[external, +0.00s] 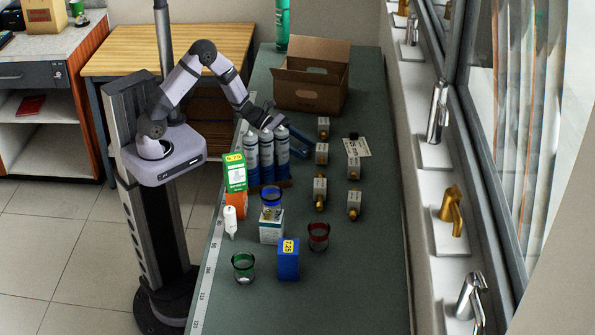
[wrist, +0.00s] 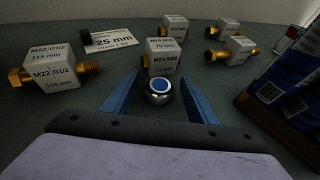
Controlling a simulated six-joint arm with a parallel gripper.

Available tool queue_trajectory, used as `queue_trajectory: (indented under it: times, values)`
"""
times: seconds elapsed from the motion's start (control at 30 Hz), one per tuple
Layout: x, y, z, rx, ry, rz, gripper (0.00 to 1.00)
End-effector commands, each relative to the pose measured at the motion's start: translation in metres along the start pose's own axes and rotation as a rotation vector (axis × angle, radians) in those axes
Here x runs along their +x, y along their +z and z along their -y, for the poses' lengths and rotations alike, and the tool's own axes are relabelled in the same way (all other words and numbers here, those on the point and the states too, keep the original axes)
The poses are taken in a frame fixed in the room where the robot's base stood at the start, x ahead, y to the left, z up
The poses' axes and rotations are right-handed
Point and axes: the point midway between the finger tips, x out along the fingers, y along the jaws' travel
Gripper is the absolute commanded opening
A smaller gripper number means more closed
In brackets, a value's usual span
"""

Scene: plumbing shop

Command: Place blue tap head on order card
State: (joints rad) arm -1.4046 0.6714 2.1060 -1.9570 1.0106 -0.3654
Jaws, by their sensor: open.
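The blue tap head (wrist: 158,87), a small round chrome piece with a blue disc on top, sits on the bench in the wrist view. My gripper (wrist: 158,78) is open, with its blue fingers on either side of the tap head. In the external view my gripper (external: 300,145) is low over the bench beside the spray cans, and I cannot make out the tap head there. The white order card (wrist: 112,42), printed "25 mm", lies beyond and left of my gripper. The card also shows in the external view (external: 357,148). A black block (wrist: 90,40) is at its left end.
A labelled white block with brass ends (wrist: 162,58) stands just beyond the tap head; another (wrist: 52,76) is at left. Several more stand along the bench. Spray cans (external: 267,155) are close to my gripper. A cardboard box (external: 309,97) stands at the far end.

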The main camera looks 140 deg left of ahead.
Motion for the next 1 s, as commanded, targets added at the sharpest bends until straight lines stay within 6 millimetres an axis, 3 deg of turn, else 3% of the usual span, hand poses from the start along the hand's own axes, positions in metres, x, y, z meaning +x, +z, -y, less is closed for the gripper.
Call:
queue_trajectory:
  times: [0.33,0.5,0.6,1.0]
  values:
    - [0.008,-0.001,0.000,0.000,0.001,-0.001,0.53]
    - [0.008,-0.001,0.000,0.000,0.001,-0.001,0.15]
    - [0.007,0.000,0.000,0.000,0.001,0.000,0.05]
    - [0.004,0.010,0.000,0.003,0.001,0.002,0.05]
